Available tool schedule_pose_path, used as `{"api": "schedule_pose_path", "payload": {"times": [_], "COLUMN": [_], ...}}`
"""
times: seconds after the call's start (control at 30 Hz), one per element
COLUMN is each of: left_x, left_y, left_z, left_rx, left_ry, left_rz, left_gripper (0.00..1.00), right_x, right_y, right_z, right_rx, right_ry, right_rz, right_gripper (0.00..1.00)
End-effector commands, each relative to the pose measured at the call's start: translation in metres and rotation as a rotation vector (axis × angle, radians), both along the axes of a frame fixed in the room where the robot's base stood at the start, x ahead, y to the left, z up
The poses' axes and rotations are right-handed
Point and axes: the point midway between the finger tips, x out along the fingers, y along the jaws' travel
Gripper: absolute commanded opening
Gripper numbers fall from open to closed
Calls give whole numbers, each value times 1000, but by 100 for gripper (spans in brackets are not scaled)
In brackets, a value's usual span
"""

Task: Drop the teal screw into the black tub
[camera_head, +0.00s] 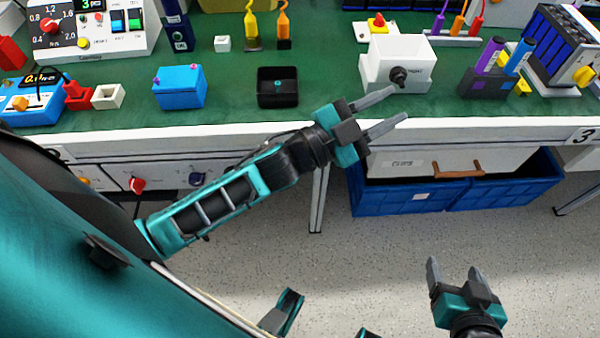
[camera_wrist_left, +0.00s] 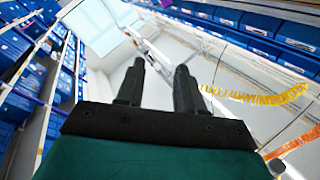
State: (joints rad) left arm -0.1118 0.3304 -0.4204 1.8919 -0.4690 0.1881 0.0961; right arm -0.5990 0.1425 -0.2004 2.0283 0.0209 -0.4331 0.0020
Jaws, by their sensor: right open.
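The black tub (camera_head: 264,98) stands on the green bench top near its front edge, left of centre in the head view. A small teal thing (camera_head: 278,84), which looks like the teal screw, lies on the tub's floor. My left gripper (camera_head: 399,103) is open with nothing between its fingers. It is to the right of the tub, by the bench's front edge and in front of the white box with a black knob. Its spread, empty fingers also show in the left wrist view (camera_wrist_left: 160,64). My right gripper (camera_head: 453,266) is open and empty, low over the floor.
A blue box (camera_head: 180,88) stands left of the tub. The white box with a black knob (camera_head: 397,62) is to its right. A dark holder with purple and blue markers (camera_head: 484,86) stands further right. Blue crates (camera_head: 400,200) are under the bench. Green surface around the tub is clear.

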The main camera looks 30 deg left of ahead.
Motion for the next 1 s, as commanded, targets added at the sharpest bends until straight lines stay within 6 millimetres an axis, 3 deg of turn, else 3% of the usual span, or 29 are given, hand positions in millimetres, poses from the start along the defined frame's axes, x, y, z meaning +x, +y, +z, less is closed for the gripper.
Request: {"api": "schedule_pose_path", "payload": {"times": [0.03,0.2,0.3,0.4,0.53,0.77,1.0], "left_x": [-9,-56,-90,-114,-124,-124,-127], "left_y": [16,62,75,81,83,83,90], "left_z": [-30,-120,-157,-177,-186,-185,-163], "left_rx": [-62,-201,-247,-272,-282,-281,-273], "left_ry": [156,625,825,946,1000,999,996], "left_rz": [92,328,405,444,460,459,475], "left_gripper": [37,37,37,37,37,37,37], "right_x": [0,0,0,0,-1,-4,-4], "right_y": [0,-1,-1,-2,-3,-3,-8], "right_z": [0,0,0,0,-1,-2,24], "right_rx": [0,-1,-5,-7,-11,-11,-20], "right_ry": [-1,-1,-1,-1,1,7,4], "right_rz": [0,1,3,5,6,5,-2], "right_gripper": [74,74,74,74,74,74,74]}}
